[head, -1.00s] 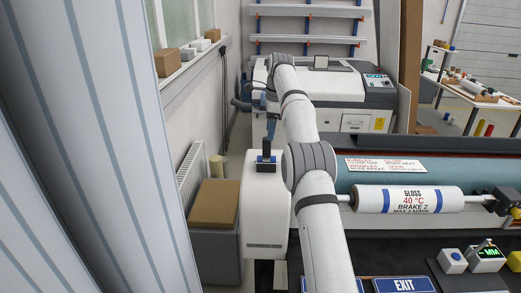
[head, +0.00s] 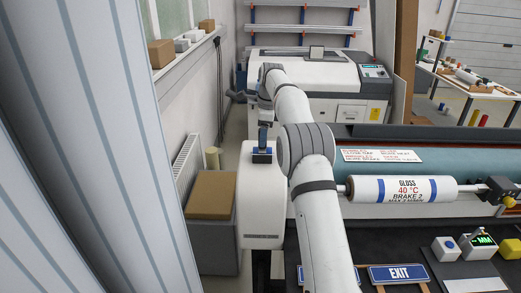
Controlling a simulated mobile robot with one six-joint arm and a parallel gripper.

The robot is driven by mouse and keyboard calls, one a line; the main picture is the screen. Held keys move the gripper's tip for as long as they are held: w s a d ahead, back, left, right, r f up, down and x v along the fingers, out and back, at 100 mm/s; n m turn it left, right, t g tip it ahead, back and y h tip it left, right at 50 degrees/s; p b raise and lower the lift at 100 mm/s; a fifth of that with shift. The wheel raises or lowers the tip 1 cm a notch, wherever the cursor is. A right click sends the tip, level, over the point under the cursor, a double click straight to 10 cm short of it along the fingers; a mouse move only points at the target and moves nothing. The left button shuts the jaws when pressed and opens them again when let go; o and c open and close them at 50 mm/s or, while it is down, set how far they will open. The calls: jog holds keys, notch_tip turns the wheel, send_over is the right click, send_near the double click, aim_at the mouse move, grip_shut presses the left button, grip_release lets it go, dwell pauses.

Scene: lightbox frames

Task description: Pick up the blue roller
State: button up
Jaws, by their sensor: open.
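A small upright blue piece (head: 263,134) rises from a dark block on top of the white machine housing (head: 262,190), left of my arm. It looks like the blue roller's handle, but it is too small to be sure. My gripper (head: 264,117) is at the far end of my arm, just above the blue piece, open and pointing down. My wrist partly hides it. I cannot tell whether the fingers are around the blue piece or only above it.
A white roll with blue bands (head: 390,189) lies on a bar to the right. Control boxes (head: 446,248) and an EXIT sign (head: 405,272) are in front. A grey box with a brown top (head: 211,194) stands left of the housing. Striped panels (head: 75,150) fill the left side.

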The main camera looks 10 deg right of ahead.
jog(key=shift+w+a+f, duration=0.1)
jog(key=shift+a+f, duration=0.05)
jog(key=shift+f, duration=0.6)
jog(key=shift+a+f, duration=0.1)
jog(key=shift+f, duration=0.6)
jog(key=shift+r, duration=0.1)
jog(key=shift+c, duration=0.2)
jog(key=c, duration=1)
jog(key=shift+c, duration=0.2)
jog(key=shift+r, duration=0.15)
